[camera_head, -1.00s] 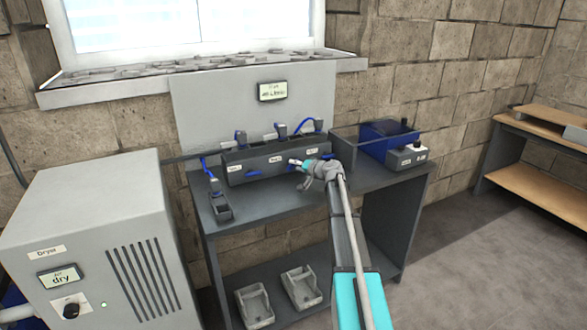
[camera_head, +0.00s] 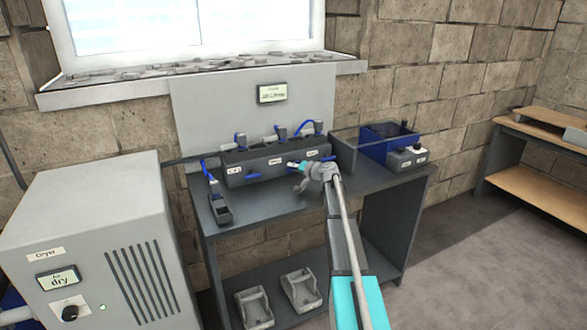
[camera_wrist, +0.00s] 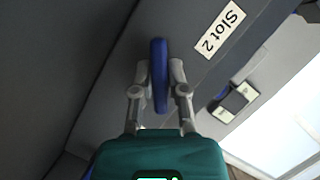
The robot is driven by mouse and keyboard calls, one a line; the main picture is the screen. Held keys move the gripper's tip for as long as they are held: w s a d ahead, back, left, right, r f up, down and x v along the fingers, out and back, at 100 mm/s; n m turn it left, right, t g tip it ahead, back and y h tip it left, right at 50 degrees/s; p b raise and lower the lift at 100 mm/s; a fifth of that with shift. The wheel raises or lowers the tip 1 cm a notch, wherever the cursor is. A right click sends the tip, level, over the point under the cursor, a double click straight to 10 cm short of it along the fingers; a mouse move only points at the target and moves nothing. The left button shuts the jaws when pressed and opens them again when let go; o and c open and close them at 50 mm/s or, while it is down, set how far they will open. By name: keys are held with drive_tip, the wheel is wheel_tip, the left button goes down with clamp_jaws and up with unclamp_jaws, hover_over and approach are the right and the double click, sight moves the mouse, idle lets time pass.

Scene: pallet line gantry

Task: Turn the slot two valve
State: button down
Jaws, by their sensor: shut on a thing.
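The slot two valve shows in the wrist view as a blue lever (camera_wrist: 159,75) on the grey face, beside the "Slot 2" label (camera_wrist: 219,29). My gripper (camera_wrist: 158,82) has one finger on each side of the lever and is shut on it. In the head view my gripper (camera_head: 292,164) reaches the front of the dark manifold block (camera_head: 290,170), at its middle label (camera_head: 275,161). It hides most of the valve there.
A display (camera_head: 272,93) hangs on the panel above. A bin (camera_head: 343,152) and a grey device (camera_head: 406,159) stand right of the block. A dryer (camera_head: 95,235) stands at left.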

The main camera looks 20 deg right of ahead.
drive_tip(key=shift+r+n+p, duration=0.1)
drive_tip(key=shift+n+p, duration=0.2)
drive_tip(key=shift+h, duration=0.3)
drive_tip(key=c, duration=0.7)
unclamp_jaws()
drive_tip(key=shift+o, duration=0.2)
